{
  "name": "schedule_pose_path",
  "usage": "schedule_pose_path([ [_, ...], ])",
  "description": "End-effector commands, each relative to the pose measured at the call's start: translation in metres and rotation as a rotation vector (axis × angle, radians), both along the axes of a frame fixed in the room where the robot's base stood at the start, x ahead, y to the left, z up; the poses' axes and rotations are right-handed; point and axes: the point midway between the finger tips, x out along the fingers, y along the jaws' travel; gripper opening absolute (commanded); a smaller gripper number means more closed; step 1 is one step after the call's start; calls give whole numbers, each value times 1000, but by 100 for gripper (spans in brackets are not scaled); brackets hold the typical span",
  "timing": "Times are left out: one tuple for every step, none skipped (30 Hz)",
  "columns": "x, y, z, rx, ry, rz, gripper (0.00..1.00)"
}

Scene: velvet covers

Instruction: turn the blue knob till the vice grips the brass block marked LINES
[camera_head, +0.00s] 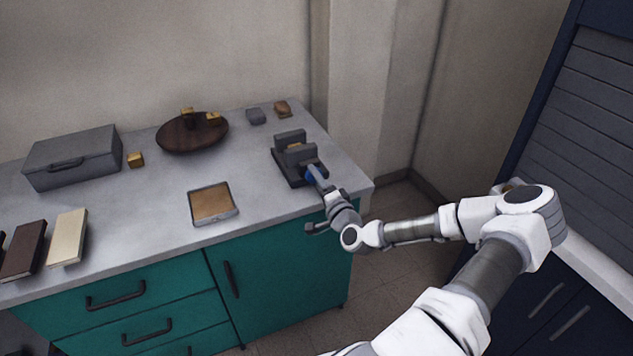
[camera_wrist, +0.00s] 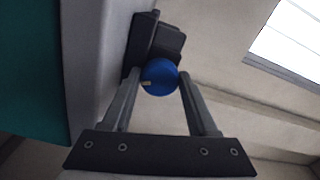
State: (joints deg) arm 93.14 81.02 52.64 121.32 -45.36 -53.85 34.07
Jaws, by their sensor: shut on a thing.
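The dark grey vice (camera_head: 287,170) stands near the right end of the counter in the head view. It also shows behind the knob in the wrist view (camera_wrist: 152,40). A brass block (camera_head: 294,147) shows as a small patch between the vice's jaws; its marking is too small to read, and I cannot tell whether the jaws touch it. The blue knob (camera_wrist: 160,78) is on the vice's near side, with a pale mark at its lower left. It also shows in the head view (camera_head: 311,174). My gripper (camera_wrist: 160,85) is shut on the knob, one finger on each side.
Brass blocks lie on the counter (camera_head: 135,160) and in a dark wooden bowl (camera_head: 170,143). A grey case (camera_head: 75,160), books (camera_head: 68,238), a tan-topped tray (camera_head: 211,215), a grey block (camera_head: 256,117) and a brownish lump (camera_head: 283,108) stand apart. The counter (camera_head: 160,205) is clear between them.

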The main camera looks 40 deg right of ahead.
Motion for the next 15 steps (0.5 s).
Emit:
schedule_pose_path([
  [0, 0, 0, 11, -4, 0, 4],
  [0, 0, 0, 17, -5, 0, 4],
  [0, 0, 0, 23, -7, 0, 4],
  [0, 0, 0, 27, -7, 0, 4],
  [0, 0, 0, 30, -8, 0, 4],
  [0, 0, 0, 34, -9, 0, 4],
  [0, 0, 1, 36, -10, 0, 4],
  [0, 0, 1, 37, -10, 0, 4],
  [0, 0, 1, 38, -10, 0, 4],
  [0, 0, 1, 38, -10, 0, 4],
  [0, 0, 1, 39, -10, 0, 4],
  [0, 0, 1, 38, -10, 1, 4],
  [0, 0, 1, 38, -10, 1, 4],
  [0, 0, 1, 38, -10, 1, 4],
  [0, 0, 1, 38, -10, 1, 4],
])
